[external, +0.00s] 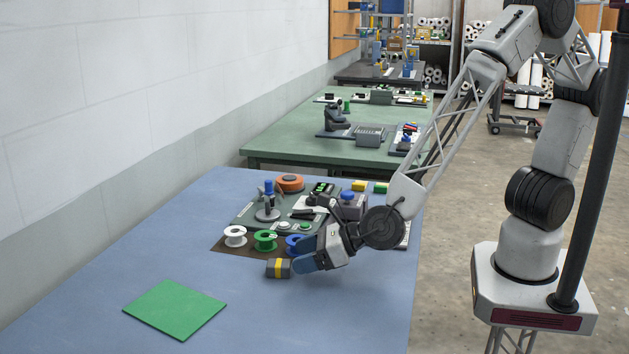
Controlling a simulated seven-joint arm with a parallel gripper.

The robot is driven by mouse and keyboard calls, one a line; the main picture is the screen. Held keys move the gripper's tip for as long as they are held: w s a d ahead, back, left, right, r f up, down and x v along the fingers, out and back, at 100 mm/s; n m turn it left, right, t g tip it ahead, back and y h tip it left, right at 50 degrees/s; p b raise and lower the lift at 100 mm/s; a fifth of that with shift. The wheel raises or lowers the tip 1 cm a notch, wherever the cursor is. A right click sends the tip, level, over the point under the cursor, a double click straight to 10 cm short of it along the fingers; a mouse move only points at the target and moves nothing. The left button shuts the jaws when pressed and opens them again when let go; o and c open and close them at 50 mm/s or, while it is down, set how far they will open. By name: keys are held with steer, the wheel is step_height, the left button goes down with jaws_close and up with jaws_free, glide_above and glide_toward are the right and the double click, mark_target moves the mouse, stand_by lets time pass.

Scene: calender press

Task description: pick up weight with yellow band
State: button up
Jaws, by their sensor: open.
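The weight with the yellow band (279,268) is a small dark block with a yellow stripe around its middle. It lies on the blue table (290,320), in front of the spools. The fingers are open. One fingertip overlaps the weight's right end in this view; I cannot tell whether they touch or whether the weight is between the fingers.
White (235,235), green (265,240) and blue spools stand on a brown mat behind the weight. A device panel, an orange roll (290,183) and yellow and green blocks are farther back. A green square sheet (175,309) lies front left. The table's front is otherwise clear.

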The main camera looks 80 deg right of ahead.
mark_target(280, 262)
steer(key=shift+w+f, duration=0.2)
steer(key=shift+w, duration=0.25)
steer(key=shift+x, duration=2.6)
steer(key=shift+c, duration=0.4)
steer(key=shift+r, duration=0.1)
steer(key=c, duration=1.2)
